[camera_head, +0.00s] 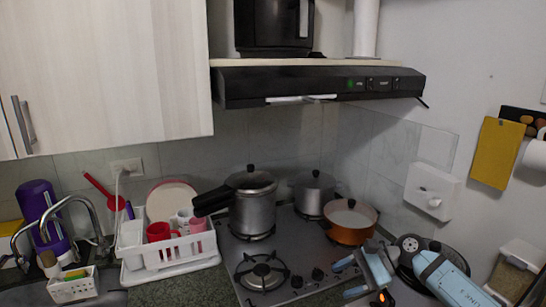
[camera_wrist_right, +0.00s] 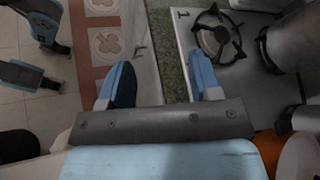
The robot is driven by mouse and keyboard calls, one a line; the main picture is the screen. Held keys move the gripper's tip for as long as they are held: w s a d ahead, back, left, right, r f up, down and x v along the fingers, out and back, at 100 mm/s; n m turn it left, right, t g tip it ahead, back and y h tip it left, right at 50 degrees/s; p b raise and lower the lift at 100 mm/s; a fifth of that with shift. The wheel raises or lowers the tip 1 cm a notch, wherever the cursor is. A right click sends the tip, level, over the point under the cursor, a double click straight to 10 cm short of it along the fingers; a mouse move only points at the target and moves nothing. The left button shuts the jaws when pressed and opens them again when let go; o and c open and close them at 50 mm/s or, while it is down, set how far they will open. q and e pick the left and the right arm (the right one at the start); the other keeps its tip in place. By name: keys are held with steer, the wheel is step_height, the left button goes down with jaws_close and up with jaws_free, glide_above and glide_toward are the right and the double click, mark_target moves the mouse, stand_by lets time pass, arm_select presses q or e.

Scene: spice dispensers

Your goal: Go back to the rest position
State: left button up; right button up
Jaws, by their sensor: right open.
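My right gripper (camera_head: 348,277) is at the lower right of the head view, in front of the stove's right side and the orange pan. Its two light blue fingers are spread apart with nothing between them. In the right wrist view the same open fingers (camera_wrist_right: 160,70) show over the counter edge, with the gap empty. My right arm comes in from the lower right corner.
The stove (camera_head: 310,265) holds a pressure cooker (camera_head: 253,210), a lidded pot (camera_head: 313,195) and an orange pan (camera_head: 350,222). A white dish rack (camera_head: 168,250) stands left. A clear-sided container (camera_head: 515,270) is right of my arm. Tiled floor (camera_wrist_right: 100,45) lies beyond the counter edge.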

steer(key=s+a+f+m+t+y+p, duration=0.1)
steer(key=s+a+f+m+t+y, duration=0.15)
steer(key=s+m+t, duration=0.7)
steer(key=a+f+m+t+y+p, duration=0.1)
steer(key=a+m+t+y, duration=0.2)
steer(key=m, duration=1.3)
steer(key=s+d+f+m+h+p, duration=0.1)
steer(key=s+f+m+h, duration=0.4)
steer(key=m, duration=0.5)
steer(key=s+d+f+m+g+h, duration=0.1)
steer(key=s+d+f+m+h, duration=0.3)
steer(key=s+m, duration=0.5)
steer(key=s+d+f+m+h+p, duration=0.1)
steer(key=s+f+m+h, duration=0.4)
steer(key=m, duration=0.7)
step_height(320, 180, down, 3)
steer(key=shift+s+d+r+m+h+p, duration=0.2)
steer(key=shift+s+d+m+h+p, duration=0.15)
steer(key=shift+s+d, duration=0.55)
steer(key=shift+s+a, duration=0.1)
